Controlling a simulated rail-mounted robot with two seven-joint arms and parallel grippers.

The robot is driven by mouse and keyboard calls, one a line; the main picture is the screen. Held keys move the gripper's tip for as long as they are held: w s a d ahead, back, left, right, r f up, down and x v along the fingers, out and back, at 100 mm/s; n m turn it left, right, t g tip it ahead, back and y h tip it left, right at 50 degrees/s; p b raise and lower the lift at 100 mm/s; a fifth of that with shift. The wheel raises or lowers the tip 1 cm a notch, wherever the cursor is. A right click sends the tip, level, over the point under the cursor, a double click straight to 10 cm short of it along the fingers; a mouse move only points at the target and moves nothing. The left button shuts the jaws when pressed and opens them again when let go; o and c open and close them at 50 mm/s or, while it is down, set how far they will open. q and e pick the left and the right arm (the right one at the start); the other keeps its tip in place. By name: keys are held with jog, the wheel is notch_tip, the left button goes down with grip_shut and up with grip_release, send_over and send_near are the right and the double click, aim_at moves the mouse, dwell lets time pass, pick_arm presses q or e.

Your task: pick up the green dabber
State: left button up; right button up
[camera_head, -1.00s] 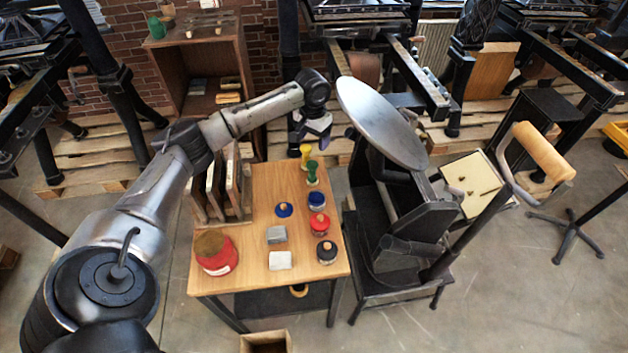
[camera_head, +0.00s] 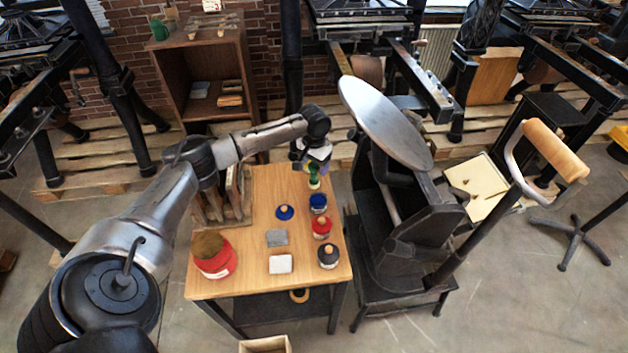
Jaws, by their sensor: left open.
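The green dabber (camera_head: 314,178) stands near the back right of the small wooden table (camera_head: 262,190). Its upper part is close under my left gripper (camera_head: 313,163), which points down from above. The left gripper is open, and its fingers are small in the picture; I cannot tell whether they are around the dabber or just above it. The yellow dabber behind it is mostly hidden by the gripper. My right gripper is not in view.
A red tin (camera_head: 214,256) is at front left. A press with a round disc (camera_head: 385,120) stands close on the right.

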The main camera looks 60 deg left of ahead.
pick_arm(q)
notch_tip(320, 180, down, 2)
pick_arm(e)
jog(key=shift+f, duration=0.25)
pick_arm(q)
jog(key=shift+c, duration=0.4)
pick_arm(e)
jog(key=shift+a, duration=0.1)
